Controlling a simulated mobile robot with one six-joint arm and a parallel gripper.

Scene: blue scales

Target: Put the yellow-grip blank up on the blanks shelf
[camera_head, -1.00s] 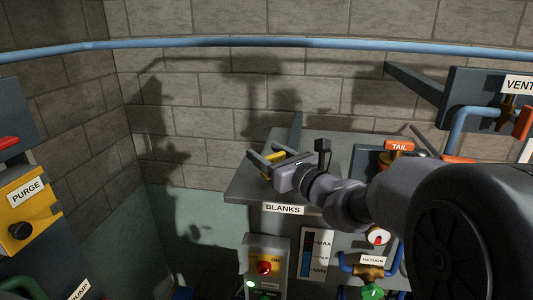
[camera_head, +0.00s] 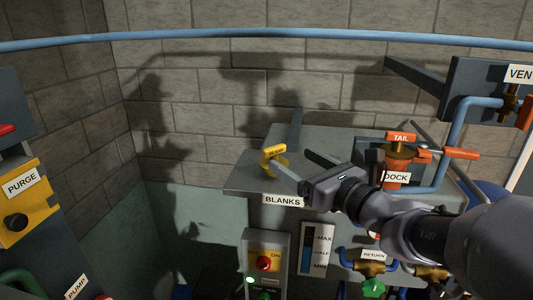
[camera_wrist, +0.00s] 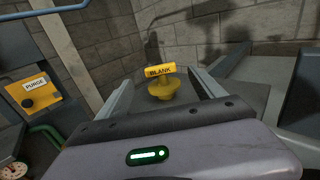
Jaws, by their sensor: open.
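The yellow-grip blank (camera_head: 274,160) stands upright on the grey shelf labelled BLANKS (camera_head: 240,182), near its left end. In the wrist view the blank (camera_wrist: 160,86) shows its BLANK-marked yellow grip on a round yellow base, centred beyond and between my two fingers. My gripper (camera_head: 308,174) is to the right of the blank in the head view, with its fingers spread apart and nothing between them. In the wrist view my gripper (camera_wrist: 163,92) is also open, with a gap on both sides of the blank.
To the right stand an orange TAIL fitting (camera_head: 400,138) and a DOCK label (camera_head: 396,177). A switch box (camera_head: 265,262) and a level gauge (camera_head: 318,249) are below the shelf. A blue pipe (camera_head: 250,37) crosses the wall above. The shelf's left front is clear.

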